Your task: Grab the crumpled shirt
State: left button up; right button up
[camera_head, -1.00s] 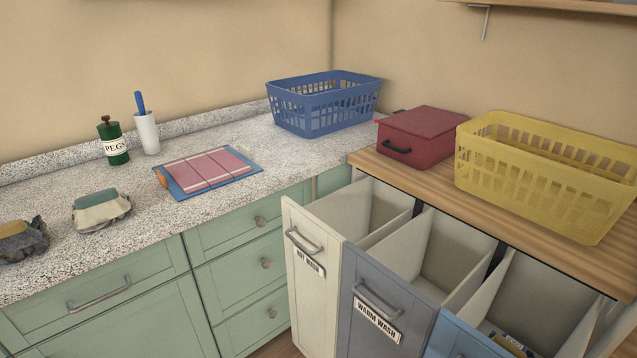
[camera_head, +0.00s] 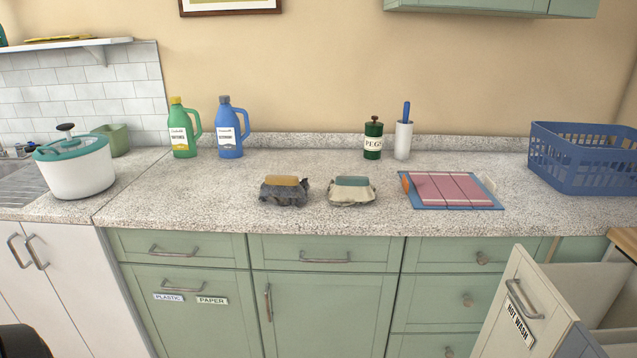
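Two small crumpled bundles sit side by side on the speckled counter (camera_head: 200,205), near its front edge. The left one is a dark grey crumpled bundle (camera_head: 284,195) with a tan top. The right one is a cream crumpled bundle (camera_head: 351,196) with a teal top. I cannot tell which, if either, is the crumpled shirt. A flat pink folded cloth (camera_head: 450,188) lies on a blue board (camera_head: 458,206) to their right. Neither of my grippers is in view.
Green (camera_head: 183,130) and blue (camera_head: 230,130) bottles, a PEGS tin (camera_head: 373,142) and a white holder (camera_head: 403,143) stand behind. A white pot (camera_head: 75,172) is left, a blue basket (camera_head: 585,165) right. The HOT WASH bin (camera_head: 520,315) stands open, front right.

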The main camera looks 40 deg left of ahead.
aim_at(346, 190)
jog(key=u, duration=4.15)
jog(key=i, duration=0.15)
jog(key=z, duration=2.8)
jog(key=i, duration=1.35)
jog(key=z, duration=3.25)
